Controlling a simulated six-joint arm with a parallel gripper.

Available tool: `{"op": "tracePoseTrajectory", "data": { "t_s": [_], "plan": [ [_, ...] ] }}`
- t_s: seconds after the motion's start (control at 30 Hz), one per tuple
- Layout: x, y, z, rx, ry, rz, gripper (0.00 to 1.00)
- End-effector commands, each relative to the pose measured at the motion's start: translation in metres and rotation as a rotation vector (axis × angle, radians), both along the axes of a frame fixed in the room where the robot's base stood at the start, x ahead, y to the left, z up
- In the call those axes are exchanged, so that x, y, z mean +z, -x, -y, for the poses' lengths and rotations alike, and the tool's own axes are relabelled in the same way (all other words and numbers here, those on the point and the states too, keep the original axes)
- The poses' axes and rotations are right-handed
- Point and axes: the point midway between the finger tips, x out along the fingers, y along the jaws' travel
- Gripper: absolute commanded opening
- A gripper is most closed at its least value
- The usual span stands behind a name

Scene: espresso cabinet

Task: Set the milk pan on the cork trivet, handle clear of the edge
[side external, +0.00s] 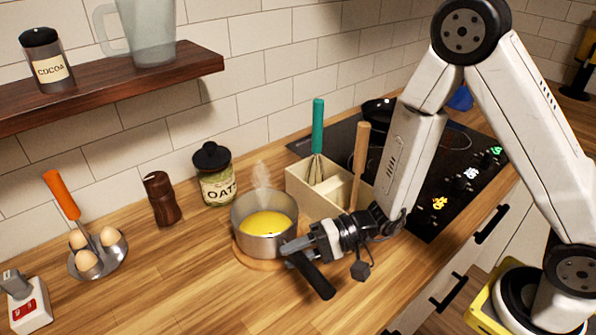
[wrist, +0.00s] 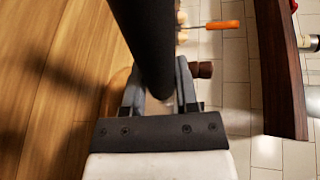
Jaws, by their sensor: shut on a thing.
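The milk pan (side external: 254,243) is a grey metal pot with yellow, steaming contents, upright at the middle of the counter in the side view. The cork trivet (side external: 243,261) shows as a thin tan rim under the pan; the pan hides most of it. I cannot tell whether they touch. My gripper (side external: 293,246) is shut on the black pan handle (side external: 316,279), close to the pan's right side. The handle points down and right, its end over the counter. In the wrist view the handle (wrist: 143,35) runs between the fingers (wrist: 158,88).
A wooden utensil box (side external: 310,195) stands close behind the pan, beside the cooktop (side external: 452,150). The oats jar (side external: 215,180), brown mill (side external: 161,200) and egg tray (side external: 98,262) stand left. A shelf (side external: 130,80) hangs above. The front counter is clear.

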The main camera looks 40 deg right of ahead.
Motion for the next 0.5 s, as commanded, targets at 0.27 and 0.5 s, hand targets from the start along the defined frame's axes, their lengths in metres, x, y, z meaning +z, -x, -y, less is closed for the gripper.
{"op": "tracePoseTrajectory", "data": {
  "t_s": [0.27, 0.5],
  "plan": [
    [-0.0017, -0.0012, -0.0003, 0.001, -0.003, 0.008, 0.00],
    [-0.0036, -0.0014, -0.0003, 0.001, -0.003, 0.009, 0.57]
  ]
}}
